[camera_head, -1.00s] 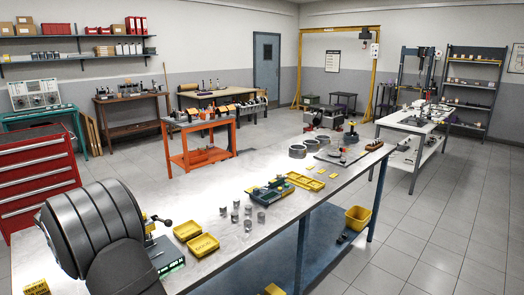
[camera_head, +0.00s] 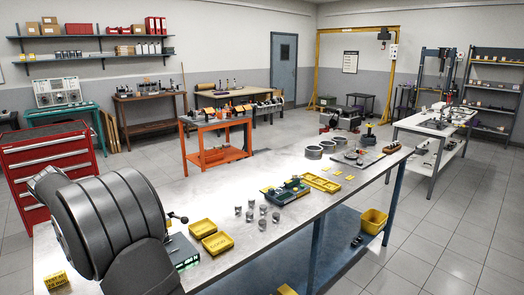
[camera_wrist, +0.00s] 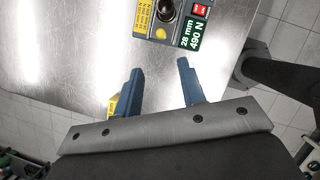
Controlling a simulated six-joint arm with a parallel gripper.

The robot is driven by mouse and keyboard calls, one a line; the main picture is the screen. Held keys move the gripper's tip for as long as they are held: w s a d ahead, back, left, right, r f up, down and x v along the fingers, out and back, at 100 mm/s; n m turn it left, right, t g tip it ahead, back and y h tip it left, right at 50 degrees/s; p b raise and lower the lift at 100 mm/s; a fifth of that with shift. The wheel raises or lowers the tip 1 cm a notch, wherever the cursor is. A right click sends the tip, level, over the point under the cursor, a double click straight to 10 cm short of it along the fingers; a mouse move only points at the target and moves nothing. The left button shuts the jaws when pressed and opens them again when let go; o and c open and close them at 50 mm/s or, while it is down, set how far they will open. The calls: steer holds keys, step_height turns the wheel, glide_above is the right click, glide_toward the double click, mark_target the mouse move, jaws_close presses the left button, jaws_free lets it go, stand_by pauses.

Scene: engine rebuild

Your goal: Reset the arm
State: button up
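My gripper (camera_wrist: 158,88) shows in the wrist view with two blue fingers spread apart. Nothing is between them; it is open and empty above the metal bench top (camera_wrist: 80,50). A tester with a green "28 mm 490 N" label (camera_wrist: 190,33), a yellow panel, a black knob and a red switch lies just beyond the fingertips. In the head view my grey arm fills the lower left, and the gripper is hidden behind it. The tester (camera_head: 182,250) partly shows to the right of my arm there.
Metal rings (camera_head: 315,152) stand farther back. A red tool cabinet (camera_head: 50,165) is at the left.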

steer(key=x, duration=1.2)
steer(key=shift+w+d+f, duration=0.1)
steer(key=shift+w+f, duration=0.05)
steer(key=shift+w+d+f, duration=0.1)
steer(key=shift+w+d, duration=1.4)
steer(key=shift+w, duration=0.1)
step_height(320, 180, up, 17)
steer(key=m+g+y, duration=0.1)
steer(key=m+g, duration=0.3)
steer(key=f, duration=1.1)
steer(key=a+f, duration=0.1)
steer(key=f, duration=0.5)
steer(key=shift+s+f, duration=0.25)
steer(key=shift+d, duration=0.1)
steer(key=shift+c, duration=0.3)
jaws_close()
